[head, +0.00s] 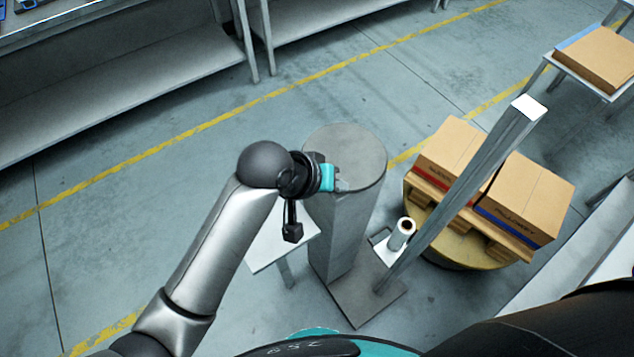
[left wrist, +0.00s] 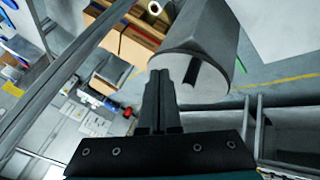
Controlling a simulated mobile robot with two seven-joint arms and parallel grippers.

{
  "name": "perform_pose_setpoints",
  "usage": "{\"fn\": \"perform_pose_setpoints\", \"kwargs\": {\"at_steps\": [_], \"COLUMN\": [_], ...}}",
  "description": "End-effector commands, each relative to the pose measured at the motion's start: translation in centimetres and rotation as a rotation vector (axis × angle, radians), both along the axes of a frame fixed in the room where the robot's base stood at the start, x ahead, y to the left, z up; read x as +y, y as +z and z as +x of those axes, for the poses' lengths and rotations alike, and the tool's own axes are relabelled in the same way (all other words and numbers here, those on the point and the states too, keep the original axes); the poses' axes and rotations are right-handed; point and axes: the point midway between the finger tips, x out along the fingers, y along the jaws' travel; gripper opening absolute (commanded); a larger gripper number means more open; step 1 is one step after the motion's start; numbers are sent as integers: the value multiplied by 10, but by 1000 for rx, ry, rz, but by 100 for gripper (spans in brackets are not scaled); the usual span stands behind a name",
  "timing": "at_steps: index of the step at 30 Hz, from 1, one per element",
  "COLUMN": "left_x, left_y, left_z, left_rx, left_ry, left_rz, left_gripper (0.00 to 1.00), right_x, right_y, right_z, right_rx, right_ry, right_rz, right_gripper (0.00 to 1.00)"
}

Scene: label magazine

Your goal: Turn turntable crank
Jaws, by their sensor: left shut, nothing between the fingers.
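The turntable (head: 462,250) is a low, round, yellowish platform right of centre in the head view. It bears a pallet with two cardboard boxes (head: 525,200). A grey pedestal (head: 345,150) with a round flat top stands left of it; the same grey cylinder (left wrist: 205,45) fills the upper middle of the left wrist view. I cannot make out a crank handle for certain. A dark bar shows against the cylinder's end in the wrist view. My left gripper (head: 342,185) is shut and empty, at the pedestal's near upper side; its fingers (left wrist: 160,75) overlap the cylinder's edge. Contact is unclear. My right gripper is out of view.
A slanted metal post (head: 460,190) rises between pedestal and turntable. A white roll (head: 402,232) stands at its foot. A small white table (head: 275,245) is under my left arm. Grey shelving (head: 130,80) lines the back left; a box table (head: 600,60) stands far right.

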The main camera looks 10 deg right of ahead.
Motion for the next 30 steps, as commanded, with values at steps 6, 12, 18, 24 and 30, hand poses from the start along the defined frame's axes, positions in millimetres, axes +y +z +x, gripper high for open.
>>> {"fn": "perform_pose_setpoints", "kwargs": {"at_steps": [6,12,18,24,30], "left_x": [1,12,35,70,102], "left_y": [-36,-50,-60,-69,-73], "left_z": [-1,5,15,29,40], "left_rx": [38,62,79,88,92], "left_ry": [69,160,277,416,531], "left_rz": [-262,-500,-726,-938,-1091], "left_gripper": [0,0,0,0,0], "right_x": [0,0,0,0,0], "right_y": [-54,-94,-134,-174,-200], "right_z": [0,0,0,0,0], "right_rx": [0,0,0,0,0], "right_ry": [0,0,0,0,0], "right_rz": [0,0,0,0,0], "right_gripper": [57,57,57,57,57]}}
